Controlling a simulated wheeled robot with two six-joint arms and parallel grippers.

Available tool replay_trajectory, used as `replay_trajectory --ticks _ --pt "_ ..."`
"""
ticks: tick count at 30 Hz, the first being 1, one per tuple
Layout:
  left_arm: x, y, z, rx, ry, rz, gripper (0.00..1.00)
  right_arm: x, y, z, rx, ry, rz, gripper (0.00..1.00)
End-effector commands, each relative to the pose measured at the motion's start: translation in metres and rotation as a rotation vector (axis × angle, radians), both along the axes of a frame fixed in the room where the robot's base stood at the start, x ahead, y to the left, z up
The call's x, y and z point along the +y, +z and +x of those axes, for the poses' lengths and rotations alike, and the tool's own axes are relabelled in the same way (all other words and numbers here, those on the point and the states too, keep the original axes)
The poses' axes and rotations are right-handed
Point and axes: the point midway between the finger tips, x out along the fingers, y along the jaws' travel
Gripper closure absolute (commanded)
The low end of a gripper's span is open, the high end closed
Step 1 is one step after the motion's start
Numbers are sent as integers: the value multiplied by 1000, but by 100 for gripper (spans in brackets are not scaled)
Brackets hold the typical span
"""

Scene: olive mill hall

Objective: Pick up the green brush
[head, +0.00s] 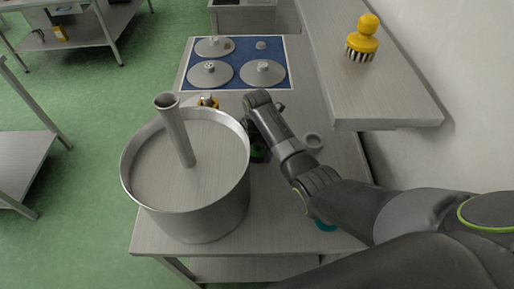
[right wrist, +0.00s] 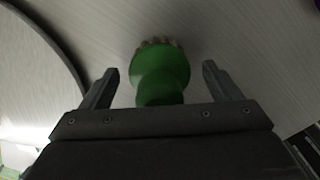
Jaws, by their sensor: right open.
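The green brush (right wrist: 162,74) shows in the right wrist view, with its pale bristles at the far end. It lies between the two spread fingers of my right gripper (right wrist: 160,68), with a gap on each side. In the head view only a dark green bit of the brush (head: 259,154) shows beside the large pot, mostly hidden by my right arm. My right gripper is open and holds nothing. My left gripper is not in view.
A large steel pot (head: 200,214) with an upright pipe stands close left of my right arm. A blue mat (head: 236,83) with several metal lids lies at the back. A small grey ring (head: 313,141) is right of my arm. A yellow brush (head: 363,40) stands on the right shelf (head: 395,100).

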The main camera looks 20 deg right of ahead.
Motion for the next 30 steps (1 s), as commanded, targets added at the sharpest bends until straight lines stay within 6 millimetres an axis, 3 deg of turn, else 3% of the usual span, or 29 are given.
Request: replay_trajectory --ticks 9,21,30 --pt "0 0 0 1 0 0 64 0 -6 0 0 0 0 16" --pt "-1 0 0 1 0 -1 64 0 -5 0 -1 0 0 67" --pt "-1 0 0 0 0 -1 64 0 0 1 -3 0 0 67"
